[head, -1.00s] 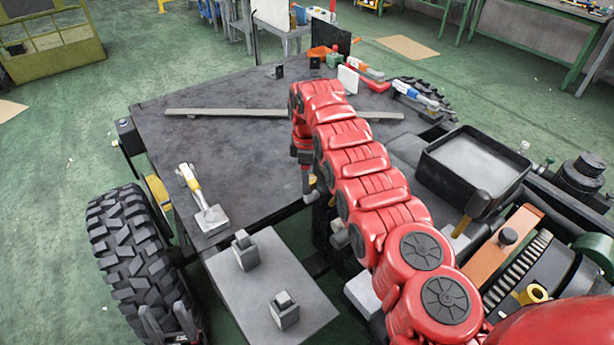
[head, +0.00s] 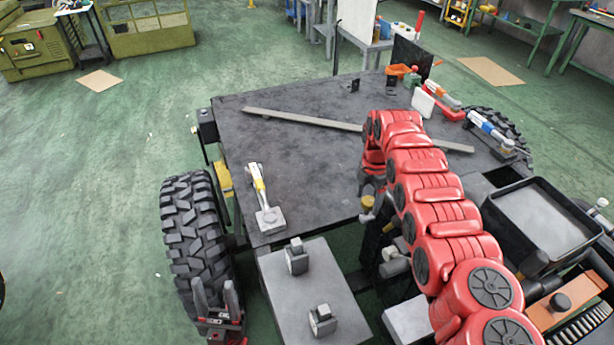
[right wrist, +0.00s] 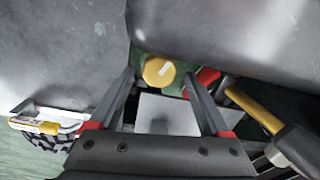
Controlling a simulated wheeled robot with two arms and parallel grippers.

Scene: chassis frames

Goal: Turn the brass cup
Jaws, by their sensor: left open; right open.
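A round brass-yellow cup (right wrist: 158,70) shows in the right wrist view, between and just beyond the two fingertips of my right gripper (right wrist: 160,78). The gripper is open around the line to it; I cannot tell whether either finger touches it. In the head view a small brass piece (head: 367,202), apparently the same cup, sits at the near edge of the dark deck, just below the end of my red right arm. The arm hides my right fingers there. My left gripper (head: 214,287) is open and empty at the lower left, in front of the big tire, far from the cup.
The dark deck (head: 300,150) carries a long metal bar (head: 300,119) and a yellow-handled tool (head: 262,198). A grey plate (head: 300,265) with two small blocks lies in front. A black tray (head: 541,222) stands at right. In the wrist view a yellow-handled tool (right wrist: 255,110) lies right of the fingers.

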